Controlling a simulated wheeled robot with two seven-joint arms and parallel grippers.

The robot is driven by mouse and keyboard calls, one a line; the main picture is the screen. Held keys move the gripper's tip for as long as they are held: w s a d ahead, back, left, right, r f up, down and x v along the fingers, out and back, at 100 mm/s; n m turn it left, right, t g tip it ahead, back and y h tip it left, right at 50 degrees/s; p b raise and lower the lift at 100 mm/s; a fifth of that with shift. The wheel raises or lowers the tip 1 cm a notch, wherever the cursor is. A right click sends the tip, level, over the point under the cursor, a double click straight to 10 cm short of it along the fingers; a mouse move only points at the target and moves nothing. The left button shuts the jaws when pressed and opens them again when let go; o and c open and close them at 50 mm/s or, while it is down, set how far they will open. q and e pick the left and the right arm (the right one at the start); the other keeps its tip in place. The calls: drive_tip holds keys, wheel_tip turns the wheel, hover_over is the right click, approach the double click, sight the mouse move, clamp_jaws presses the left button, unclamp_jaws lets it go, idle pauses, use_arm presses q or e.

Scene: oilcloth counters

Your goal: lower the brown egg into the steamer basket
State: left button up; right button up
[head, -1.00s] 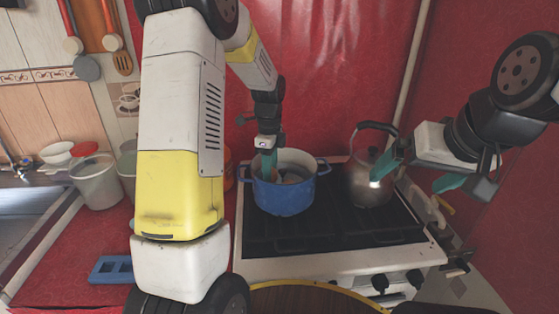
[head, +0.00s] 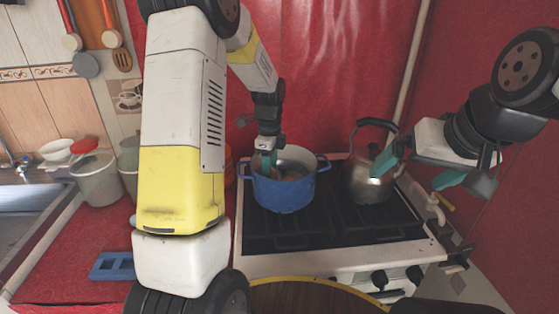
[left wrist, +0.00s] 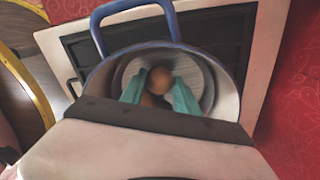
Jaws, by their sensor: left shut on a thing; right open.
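The blue pot (head: 285,195) stands on the stove, and its inside shows in the left wrist view. The steamer basket (left wrist: 196,76) appears as a pale grey round surface inside the pot. My left gripper (left wrist: 160,84) reaches down into the pot opening, its teal fingers on both sides of the brown egg (left wrist: 160,78). It is shut on the egg, which is over the basket; I cannot tell whether the egg touches it. In the head view, the left gripper (head: 267,162) is at the pot's left inner side. My right gripper (head: 418,171) is open and empty, beside the kettle.
A metal kettle (head: 371,182) stands on the stove (head: 330,225), right of the pot. The pot's handles and rim surround the left gripper. A blue tray-like block (head: 112,266) and plastic containers (head: 97,182) are at the left on the red counter.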

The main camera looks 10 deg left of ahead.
use_arm(q)
drive_tip(key=shift+f, duration=0.4)
drive_tip(key=o, duration=0.9)
drive_tip(key=shift+c, duration=0.2)
wheel_tip(320, 180, up, 8)
drive_tip(key=shift+f, duration=0.2)
drive_tip(key=s+r+n+t, duration=0.2)
drive_tip(key=s+r+n, duration=0.2)
drive_tip(key=s+n, duration=0.2)
drive_tip(key=s+d+r+n+t+h, duration=0.1)
drive_tip(key=s+r+n, duration=0.3)
drive_tip(key=s, duration=0.6)
drive_tip(key=s+d+r+n+t+h, duration=0.1)
drive_tip(key=s+r+n+t, duration=0.2)
drive_tip(key=s+n, duration=0.5)
drive_tip(key=shift+s+r+n, duration=0.15)
drive_tip(key=shift+r+n, duration=0.15)
drive_tip(key=shift+r, duration=0.55)
